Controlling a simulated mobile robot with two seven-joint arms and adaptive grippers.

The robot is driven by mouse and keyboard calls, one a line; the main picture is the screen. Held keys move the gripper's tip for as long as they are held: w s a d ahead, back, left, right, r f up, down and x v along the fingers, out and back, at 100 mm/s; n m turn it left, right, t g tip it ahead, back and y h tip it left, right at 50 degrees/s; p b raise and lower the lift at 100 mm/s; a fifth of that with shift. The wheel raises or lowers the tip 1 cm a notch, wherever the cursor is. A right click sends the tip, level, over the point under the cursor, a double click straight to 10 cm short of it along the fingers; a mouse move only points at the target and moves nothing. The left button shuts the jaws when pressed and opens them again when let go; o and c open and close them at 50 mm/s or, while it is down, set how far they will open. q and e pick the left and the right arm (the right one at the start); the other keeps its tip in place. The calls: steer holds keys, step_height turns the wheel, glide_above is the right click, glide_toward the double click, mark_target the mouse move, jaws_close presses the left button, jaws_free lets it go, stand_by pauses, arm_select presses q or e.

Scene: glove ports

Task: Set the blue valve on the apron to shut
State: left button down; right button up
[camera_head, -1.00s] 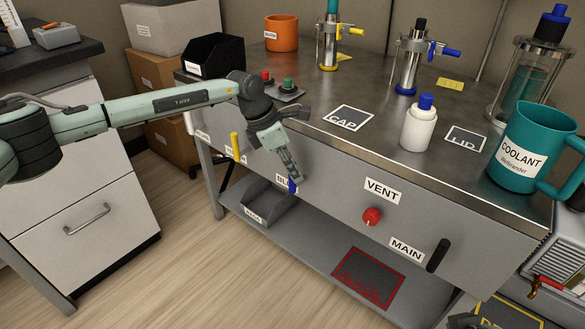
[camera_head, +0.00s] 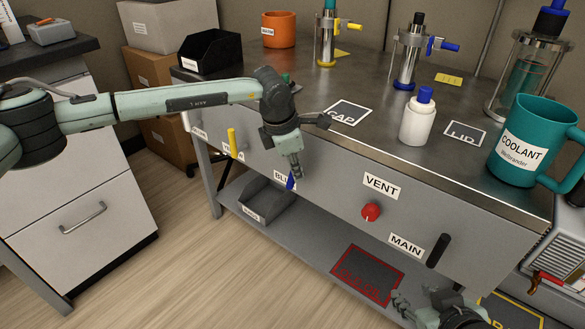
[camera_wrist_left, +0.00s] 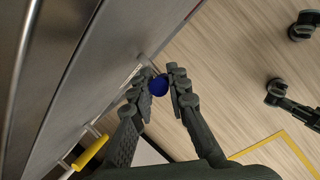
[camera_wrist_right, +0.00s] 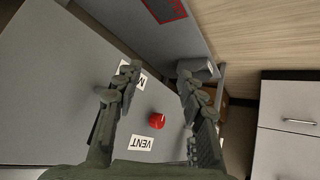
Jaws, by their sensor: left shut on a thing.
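The blue valve (camera_head: 291,181) is on the bench's front apron (camera_head: 330,190), beside a label that my left gripper partly covers. Its handle hangs downward below the fingertips in the head view. My left gripper (camera_head: 296,172) is shut on the blue valve, with the fingers pointing down along the apron. In the left wrist view the valve's blue end (camera_wrist_left: 159,85) shows between the two fingertips. My right gripper (camera_head: 418,305) is low at the bottom right of the head view. In the right wrist view its fingers (camera_wrist_right: 160,85) are apart with nothing between them.
On the apron are a yellow valve handle (camera_head: 233,143), a red VENT knob (camera_head: 371,211) and a black MAIN handle (camera_head: 438,252). A grey bin (camera_head: 266,198) stands on the lower shelf below. The benchtop holds a white bottle (camera_head: 417,118) and a teal COOLANT mug (camera_head: 521,145).

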arm_select(q)
steer(key=shift+s+d+f+t+y+b, duration=0.25)
steer(key=shift+d+t+y+b, duration=0.3)
steer(key=shift+b, duration=0.35)
arm_select(e)
steer(key=w+a+r+n+t+y+b, duration=0.1)
steer(key=w+a+r+t+y, duration=0.15)
steer(key=a+r+t, duration=0.2)
steer(key=w+a+r+t+y, duration=0.2)
steer(key=w+a+r+t, duration=0.1)
steer(key=a+r, duration=0.25)
arm_select(q)
steer(key=shift+s+d+f+m+t+y+b, duration=0.1)
steer(key=shift+s+d+m+t+y+b, duration=0.2)
steer(key=shift+y+b, duration=0.35)
steer(key=shift+s+d+f+m+t+y+b, duration=0.1)
steer(key=shift+t+y+b, duration=0.25)
steer(key=shift+y+b, duration=0.25)
arm_select(e)
step_height(320, 180, up, 13)
steer(key=s+a+t+y, duration=0.2)
steer(key=t+y, duration=0.1)
steer(key=t, duration=0.3)
steer(key=shift+s+f, duration=0.15)
steer(key=shift+s, duration=0.05)
steer(key=shift+a, duration=0.1)
arm_select(q)
steer(key=c, duration=1.5)
jaws_free()
steer(key=shift+a, duration=0.1)
